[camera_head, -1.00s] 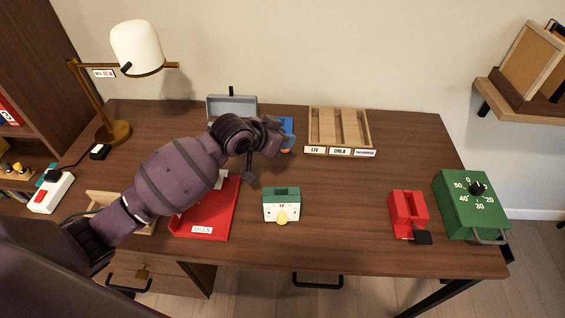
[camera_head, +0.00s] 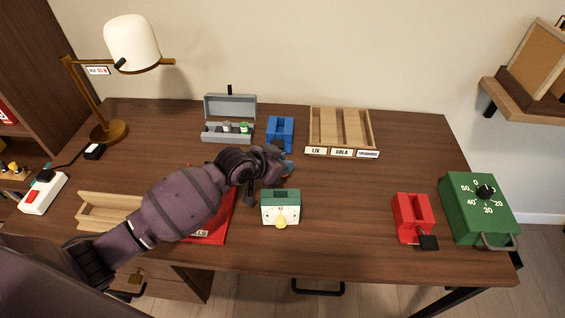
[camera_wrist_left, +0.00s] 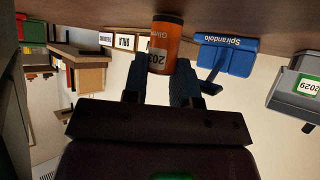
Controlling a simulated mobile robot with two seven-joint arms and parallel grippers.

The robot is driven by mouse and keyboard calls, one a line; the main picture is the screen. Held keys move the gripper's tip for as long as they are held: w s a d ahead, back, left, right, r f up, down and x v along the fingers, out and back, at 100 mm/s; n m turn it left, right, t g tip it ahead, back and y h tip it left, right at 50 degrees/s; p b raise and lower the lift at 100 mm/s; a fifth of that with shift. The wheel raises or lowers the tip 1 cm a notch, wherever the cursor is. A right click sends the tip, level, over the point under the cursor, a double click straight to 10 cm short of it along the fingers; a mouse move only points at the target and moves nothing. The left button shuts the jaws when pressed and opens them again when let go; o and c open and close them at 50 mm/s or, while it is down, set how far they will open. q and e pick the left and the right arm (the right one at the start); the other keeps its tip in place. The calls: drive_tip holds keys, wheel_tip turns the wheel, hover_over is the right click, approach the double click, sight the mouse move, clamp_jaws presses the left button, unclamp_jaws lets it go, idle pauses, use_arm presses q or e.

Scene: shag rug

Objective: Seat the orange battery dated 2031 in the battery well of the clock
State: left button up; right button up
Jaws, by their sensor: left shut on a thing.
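My left gripper (camera_head: 280,168) is just behind the clock (camera_head: 281,211), a small box with a green top and a white dial face. In the left wrist view, the left gripper (camera_wrist_left: 164,75) is shut on the orange battery (camera_wrist_left: 168,38). The battery's label reads "203" with the last digit hidden. In the head view my gripper mostly hides the battery. A dark recess shows in the clock's green top; I cannot tell its inside. The battery is apart from the clock. My right gripper is not in view.
An open grey case (camera_head: 228,138) holds batteries, behind left. A blue stand (camera_head: 281,134) is behind the gripper. A wooden tray (camera_head: 313,130) with name labels stands at the back. A red tray (camera_head: 222,222) lies left of the clock. A red block (camera_head: 411,217) and green timer box (camera_head: 480,209) are right.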

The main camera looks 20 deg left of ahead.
use_arm(q)
drive_tip(key=shift+f, duration=0.1)
drive_tip(key=o, duration=0.7)
drive_tip(key=shift+c, duration=0.2)
